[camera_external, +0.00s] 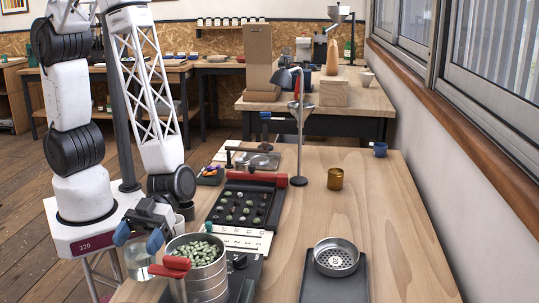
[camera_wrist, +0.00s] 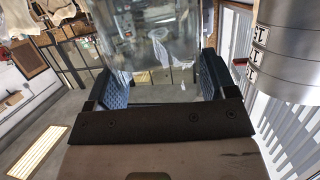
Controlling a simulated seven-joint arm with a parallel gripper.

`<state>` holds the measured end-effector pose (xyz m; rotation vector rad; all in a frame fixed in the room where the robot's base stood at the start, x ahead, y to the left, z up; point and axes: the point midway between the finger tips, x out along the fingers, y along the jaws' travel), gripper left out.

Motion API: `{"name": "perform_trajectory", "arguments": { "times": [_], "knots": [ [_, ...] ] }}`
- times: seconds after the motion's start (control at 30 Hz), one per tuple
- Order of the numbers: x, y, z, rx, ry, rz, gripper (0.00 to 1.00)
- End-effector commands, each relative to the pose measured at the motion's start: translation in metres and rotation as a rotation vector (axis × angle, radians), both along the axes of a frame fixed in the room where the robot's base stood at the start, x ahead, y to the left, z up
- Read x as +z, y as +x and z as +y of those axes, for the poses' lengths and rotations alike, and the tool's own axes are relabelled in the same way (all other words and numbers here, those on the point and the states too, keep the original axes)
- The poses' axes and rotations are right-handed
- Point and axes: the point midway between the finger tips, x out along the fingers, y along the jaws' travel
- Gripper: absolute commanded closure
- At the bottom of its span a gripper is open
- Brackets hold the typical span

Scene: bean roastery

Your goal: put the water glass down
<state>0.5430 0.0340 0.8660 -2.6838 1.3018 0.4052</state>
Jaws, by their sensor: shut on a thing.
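My gripper (camera_external: 139,238) is at the near left edge of the wooden table, its blue pads shut on a clear water glass (camera_external: 138,262). In the wrist view the two dark blue pads of my gripper (camera_wrist: 161,85) sit on either side of the glass (camera_wrist: 155,45), and the room shows through its wall. The glass looks roughly upright in the external view. Its base is partly hidden, and I cannot tell whether it touches the table.
A steel canister of green beans (camera_external: 200,262) with a red-handled tool (camera_external: 170,267) stands just right of the glass; the canister also shows in the wrist view (camera_wrist: 297,45). The table's middle right (camera_external: 375,215) is clear.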

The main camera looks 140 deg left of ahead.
Motion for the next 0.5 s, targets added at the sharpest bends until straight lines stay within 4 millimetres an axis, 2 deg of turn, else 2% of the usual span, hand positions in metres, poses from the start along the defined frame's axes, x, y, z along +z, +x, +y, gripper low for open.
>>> {"name": "perform_trajectory", "arguments": {
  "times": [0.3, 0.5],
  "knots": [
    [-0.025, 0.0, 0.0, 0.001, -0.002, 0.002, 0.79],
    [-0.032, 0.0, 0.0, 0.0, -0.001, -0.001, 0.79]
  ]
}}
